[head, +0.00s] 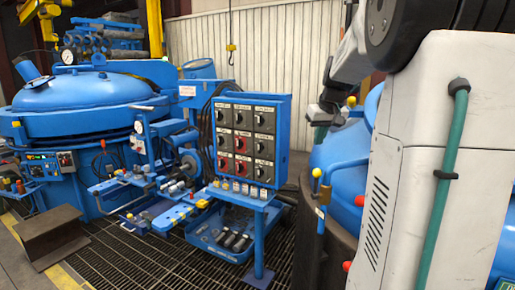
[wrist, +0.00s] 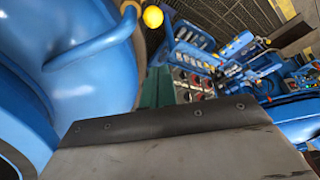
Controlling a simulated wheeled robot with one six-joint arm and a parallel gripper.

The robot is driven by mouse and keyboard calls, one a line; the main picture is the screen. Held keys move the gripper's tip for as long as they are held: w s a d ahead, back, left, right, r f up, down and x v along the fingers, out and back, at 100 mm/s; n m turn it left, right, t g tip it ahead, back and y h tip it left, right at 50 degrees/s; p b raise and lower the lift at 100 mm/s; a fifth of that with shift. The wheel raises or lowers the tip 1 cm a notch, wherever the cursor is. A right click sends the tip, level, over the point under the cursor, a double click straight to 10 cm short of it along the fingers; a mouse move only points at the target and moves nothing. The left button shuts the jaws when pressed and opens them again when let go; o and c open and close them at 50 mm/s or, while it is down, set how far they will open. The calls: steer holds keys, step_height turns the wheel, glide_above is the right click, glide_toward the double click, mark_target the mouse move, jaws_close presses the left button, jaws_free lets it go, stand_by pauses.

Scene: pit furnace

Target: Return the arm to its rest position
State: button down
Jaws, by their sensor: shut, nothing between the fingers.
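My gripper (head: 320,125) shows in the head view at the end of my white and grey arm, right of the control panel and in front of the blue vessel on the right. Its teal fingers (wrist: 157,88) show partly in the wrist view behind my dark wrist housing. They are shut with nothing between them. The arm is raised and bent, with its large white link filling the right of the head view.
A blue control panel (head: 284,130) with several knobs stands mid-view. A domed blue furnace (head: 85,90) is at left. A blue vessel (head: 340,150) with a yellow-knobbed lever (head: 317,173) is close to my arm. Grating floor (head: 130,262) is open in front.

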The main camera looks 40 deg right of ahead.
steer(key=s+a+f+n+g, duration=0.1)
steer(key=s+a+f, duration=0.2)
steer(key=s+a, duration=0.4)
steer(key=s+a+f+n+g+y, duration=0.1)
steer(key=s+a, duration=0.6)
steer(key=a, duration=1)
steer(key=s+a+f+n, duration=0.2)
steer(key=s+a+f, duration=0.3)
steer(key=a, duration=0.8)
steer(key=shift+s+f+n+g+y, duration=0.4)
steer(key=shift+s, duration=0.75)
